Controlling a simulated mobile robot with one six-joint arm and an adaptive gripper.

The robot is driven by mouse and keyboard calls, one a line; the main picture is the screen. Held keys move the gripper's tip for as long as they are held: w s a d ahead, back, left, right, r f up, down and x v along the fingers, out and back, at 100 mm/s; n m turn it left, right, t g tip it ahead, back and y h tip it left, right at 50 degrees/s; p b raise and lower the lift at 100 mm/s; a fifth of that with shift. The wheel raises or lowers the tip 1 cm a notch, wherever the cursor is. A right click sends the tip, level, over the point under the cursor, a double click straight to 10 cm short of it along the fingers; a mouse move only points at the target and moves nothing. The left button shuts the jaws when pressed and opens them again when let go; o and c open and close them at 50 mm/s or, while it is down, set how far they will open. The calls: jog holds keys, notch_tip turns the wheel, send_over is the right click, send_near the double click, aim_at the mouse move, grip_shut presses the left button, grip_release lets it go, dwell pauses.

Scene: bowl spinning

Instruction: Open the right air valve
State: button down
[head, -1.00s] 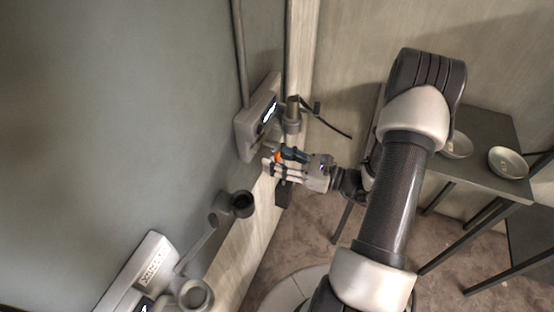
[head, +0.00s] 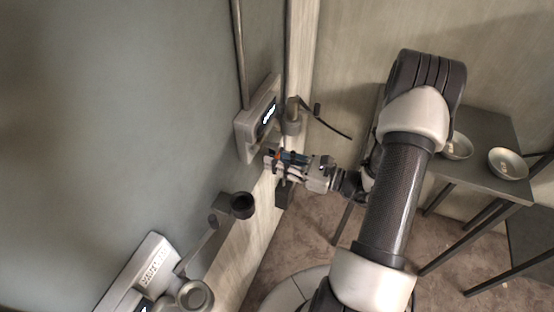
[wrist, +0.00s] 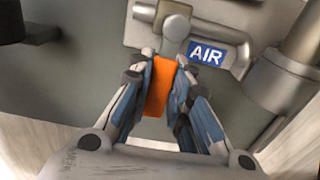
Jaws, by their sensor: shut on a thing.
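The air valve's orange handle (wrist: 159,85) stands between my gripper's (wrist: 166,64) fingers in the wrist view, and the fingers are shut on it. Its grey stem (wrist: 175,28) shows just above, next to a blue "AIR" label (wrist: 208,54). In the head view my gripper (head: 274,157) is at the wall, just below the upper grey panel (head: 260,115) with a lit display. Only a small bit of orange (head: 277,156) shows there; the fingers hide most of the handle. I cannot tell how far the valve is turned.
A dark round cup-like holder (head: 242,205) sticks out from the wall below the gripper. A second grey unit (head: 150,270) is at lower left. Two bowls (head: 508,163) (head: 456,147) rest on a dark table at right.

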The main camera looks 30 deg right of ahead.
jog(key=shift+a+r+p, duration=0.1)
jog(key=shift+p, duration=0.25)
jog(key=a+m+p, duration=0.1)
jog(key=m+p, duration=0.1)
jog(key=m, duration=0.1)
jog(key=s+a+r+m+p, duration=0.1)
jog(key=m+p, duration=0.2)
jog(key=s+a+r+m+p, duration=0.1)
jog(key=m+p, duration=0.2)
jog(key=shift+s, duration=0.2)
jog(key=shift+s+a+r+m+p, duration=0.15)
jog(key=shift+r+m+p, duration=0.4)
jog(key=shift+m+p, duration=0.75)
jog(key=shift+s+a+r+m+p, duration=0.2)
jog(key=shift+r+m+p, duration=0.3)
jog(key=shift+m+p, duration=0.85)
jog(key=shift+s+a+r+m+p, duration=0.15)
jog(key=shift+r+m+p, duration=0.5)
jog(key=shift+m, duration=1.2)
jog(key=c, duration=1.5)
grip_release()
